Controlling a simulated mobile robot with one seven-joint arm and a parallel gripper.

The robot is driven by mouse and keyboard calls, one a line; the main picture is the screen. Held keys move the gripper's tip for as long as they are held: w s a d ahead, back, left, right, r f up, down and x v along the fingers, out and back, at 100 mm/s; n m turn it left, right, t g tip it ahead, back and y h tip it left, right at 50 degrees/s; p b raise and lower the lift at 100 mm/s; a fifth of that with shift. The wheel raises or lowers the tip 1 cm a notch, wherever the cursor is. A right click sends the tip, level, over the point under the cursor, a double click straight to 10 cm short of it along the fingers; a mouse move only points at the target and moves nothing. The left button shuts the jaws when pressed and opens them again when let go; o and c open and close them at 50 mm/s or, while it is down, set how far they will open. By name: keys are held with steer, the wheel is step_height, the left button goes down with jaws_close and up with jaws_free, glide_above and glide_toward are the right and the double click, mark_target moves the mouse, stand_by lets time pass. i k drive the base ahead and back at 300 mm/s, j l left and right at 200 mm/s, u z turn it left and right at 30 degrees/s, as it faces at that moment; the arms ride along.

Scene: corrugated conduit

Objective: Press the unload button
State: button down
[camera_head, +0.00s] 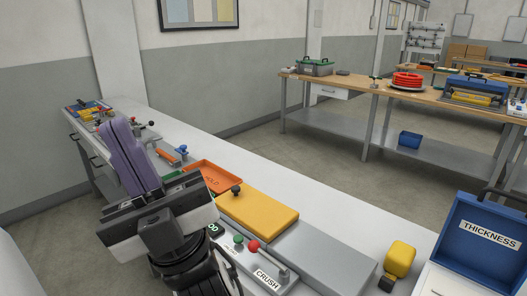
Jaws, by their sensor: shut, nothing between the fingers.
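A grey control panel (232,268) marked CRUSH lies at the bottom centre of the bench. It carries a small digital display, a green button (238,239) and a red round knob (254,246) on what looks like a lever. No label reading UNLOAD is legible, so I cannot tell which control is the unload button. My gripper (165,218) is shut and empty, just left of the panel and above the bench. Its dark body and my arm hide part of the panel's left side. The fingertips are hard to make out, and I cannot tell whether they touch anything.
A yellow slab (257,213) with a black knob lies behind the panel, and an orange tray (212,177) beyond it. A grey plate (325,260), a yellow block (401,258) and a blue THICKNESS case (487,236) are to the right. Tools crowd the bench's far left end.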

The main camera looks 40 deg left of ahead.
mark_target(238, 239)
steer(key=k+u, duration=0.1)
steer(key=u, duration=1.15)
steer(key=i+j, duration=0.05)
